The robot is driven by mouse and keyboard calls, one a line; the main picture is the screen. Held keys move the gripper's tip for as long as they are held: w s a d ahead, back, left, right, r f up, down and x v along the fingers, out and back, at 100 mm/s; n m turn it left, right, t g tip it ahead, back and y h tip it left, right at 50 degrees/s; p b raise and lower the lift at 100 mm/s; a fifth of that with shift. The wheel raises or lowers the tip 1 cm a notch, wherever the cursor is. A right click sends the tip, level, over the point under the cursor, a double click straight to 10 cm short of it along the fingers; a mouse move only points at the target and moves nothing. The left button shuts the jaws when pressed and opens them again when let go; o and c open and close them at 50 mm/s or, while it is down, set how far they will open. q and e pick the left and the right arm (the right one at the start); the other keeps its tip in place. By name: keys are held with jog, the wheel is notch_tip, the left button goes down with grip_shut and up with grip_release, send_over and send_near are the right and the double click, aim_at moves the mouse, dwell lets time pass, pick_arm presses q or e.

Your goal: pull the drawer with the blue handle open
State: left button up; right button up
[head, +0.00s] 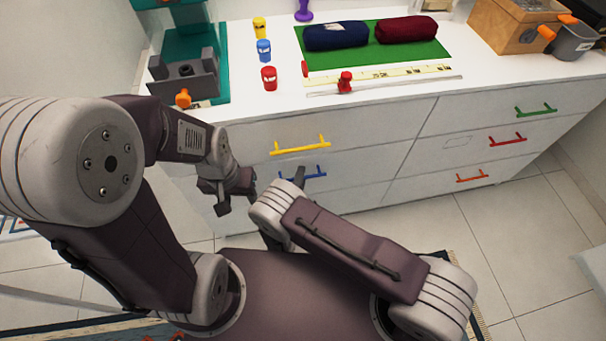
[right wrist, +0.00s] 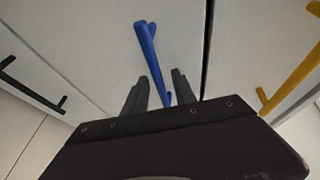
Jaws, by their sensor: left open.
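The blue handle (head: 303,174) is on a white drawer front (head: 350,170) in the left column, below the yellow handle. That drawer looks closed. My right gripper (head: 299,180) is at the blue handle, partly hidden by its own arm. In the right wrist view, its two fingers (right wrist: 158,88) are apart, with the near end of the blue handle (right wrist: 151,60) between them. I cannot tell whether they touch it. My left gripper (head: 236,192) is open and empty, left of the blue handle, in front of the cabinet.
The yellow handle (head: 300,146) is just above the blue one. A dark handle (right wrist: 30,85) shows in the right wrist view. Green (head: 536,110), red (head: 507,139) and orange (head: 472,177) handles are in the right column. The cabinet top (head: 225,120) holds several items. Tiled floor (head: 500,225) is clear at right.

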grip_shut()
dwell(1.4)
